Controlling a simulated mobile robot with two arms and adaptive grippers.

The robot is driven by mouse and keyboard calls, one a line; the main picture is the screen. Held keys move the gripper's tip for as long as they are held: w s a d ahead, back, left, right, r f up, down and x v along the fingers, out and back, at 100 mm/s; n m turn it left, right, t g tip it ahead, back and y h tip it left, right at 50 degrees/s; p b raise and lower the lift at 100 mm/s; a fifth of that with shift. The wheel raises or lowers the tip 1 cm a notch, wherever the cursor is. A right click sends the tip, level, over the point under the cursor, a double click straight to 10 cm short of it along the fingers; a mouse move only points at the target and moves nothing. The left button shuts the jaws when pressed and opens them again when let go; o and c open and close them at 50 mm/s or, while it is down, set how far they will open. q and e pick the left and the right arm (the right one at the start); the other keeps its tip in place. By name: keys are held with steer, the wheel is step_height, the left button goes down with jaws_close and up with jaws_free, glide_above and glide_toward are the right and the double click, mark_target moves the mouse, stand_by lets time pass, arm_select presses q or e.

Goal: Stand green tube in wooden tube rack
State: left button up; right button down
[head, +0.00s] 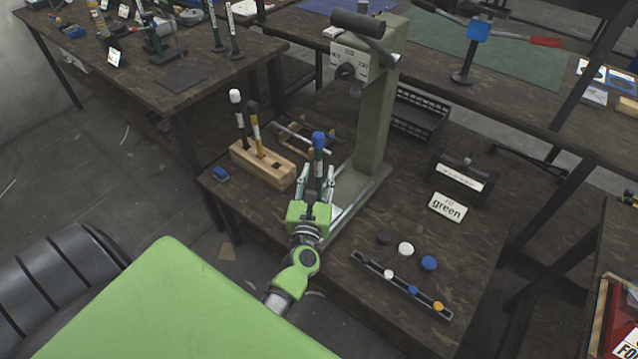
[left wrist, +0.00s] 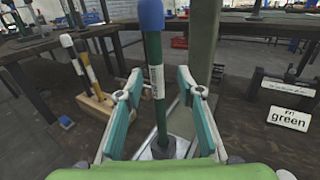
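The green tube (head: 319,168) with a blue cap stands upright at the base of the grey-green press. In the left wrist view the green tube (left wrist: 155,75) has a white label, and its dark foot is on a pale plate. My left gripper (head: 316,183) is open around it. In the left wrist view a gap shows between the tube and each finger of the left gripper (left wrist: 159,98). The wooden tube rack (head: 246,161) is to the left in the head view.
The press column (head: 375,125) rises just right of my gripper. A blue clip-like piece (head: 220,173) lies left of the rack. A "green" sign (head: 448,207), loose caps and a strip (head: 375,272) with small discs are on the right side of the bench.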

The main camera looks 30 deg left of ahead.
mark_target(318, 164)
arm_select(q)
steer(key=x, duration=0.5)
steer(key=shift+a+f, duration=0.1)
steer(key=shift+a, duration=0.25)
jaws_close()
